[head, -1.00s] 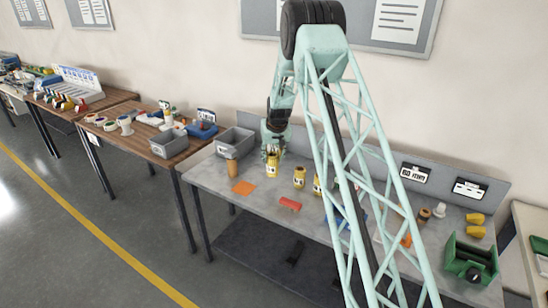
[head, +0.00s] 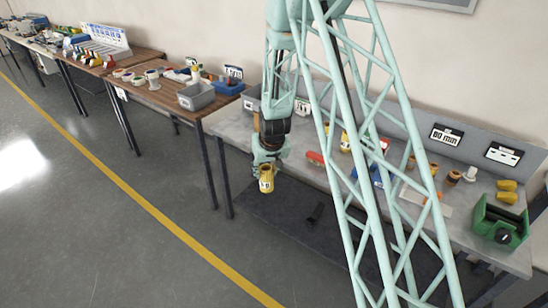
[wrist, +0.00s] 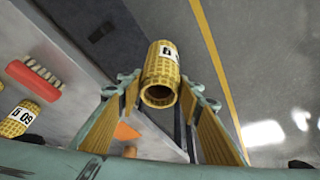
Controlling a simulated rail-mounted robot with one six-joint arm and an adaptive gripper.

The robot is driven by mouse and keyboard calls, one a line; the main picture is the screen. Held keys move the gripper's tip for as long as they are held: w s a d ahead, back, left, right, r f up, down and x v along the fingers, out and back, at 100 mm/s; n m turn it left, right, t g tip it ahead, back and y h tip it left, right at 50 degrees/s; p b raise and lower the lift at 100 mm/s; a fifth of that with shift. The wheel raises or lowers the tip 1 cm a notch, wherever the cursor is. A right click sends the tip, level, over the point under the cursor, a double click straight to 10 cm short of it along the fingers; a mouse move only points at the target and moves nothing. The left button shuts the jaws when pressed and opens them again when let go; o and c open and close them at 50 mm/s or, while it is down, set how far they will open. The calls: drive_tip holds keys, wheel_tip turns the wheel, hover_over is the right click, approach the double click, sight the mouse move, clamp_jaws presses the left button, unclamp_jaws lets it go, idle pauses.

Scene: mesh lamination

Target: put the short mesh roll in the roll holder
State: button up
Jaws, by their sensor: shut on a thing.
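My gripper (head: 268,172) is shut on a yellow mesh roll (head: 266,185) with a white label. It holds the roll in the air in front of the grey table's edge, above the floor. In the wrist view the roll (wrist: 162,72) sits between both fingers, its hollow end facing the camera. Another labelled yellow roll (wrist: 18,118) stands on the table at the left of that view. One more yellow roll (head: 345,141) shows behind my arm in the head view. I cannot tell for sure which thing is the roll holder.
The grey table (head: 235,130) bears a red brush-like block (head: 315,158), a blue item (head: 375,174) partly behind my arm, brown rolls (head: 454,178), yellow pieces (head: 507,192) and a green device (head: 500,222). A grey bin (head: 196,97) stands on the wooden table.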

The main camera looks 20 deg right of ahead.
drive_tip(key=s+a+f+b, duration=0.1)
drive_tip(key=s+a, duration=0.2)
drive_tip(key=s, duration=0.3)
drive_tip(key=s+a+f+n+b, duration=0.1)
drive_tip(key=s+a+f+b, duration=0.1)
drive_tip(key=s+a, duration=0.2)
drive_tip(key=s, duration=0.2)
drive_tip(key=shift+s+a+f, duration=0.2)
drive_tip(key=shift+s+a, duration=0.05)
drive_tip(key=shift+s, duration=0.15)
drive_tip(key=shift+s, duration=0.2)
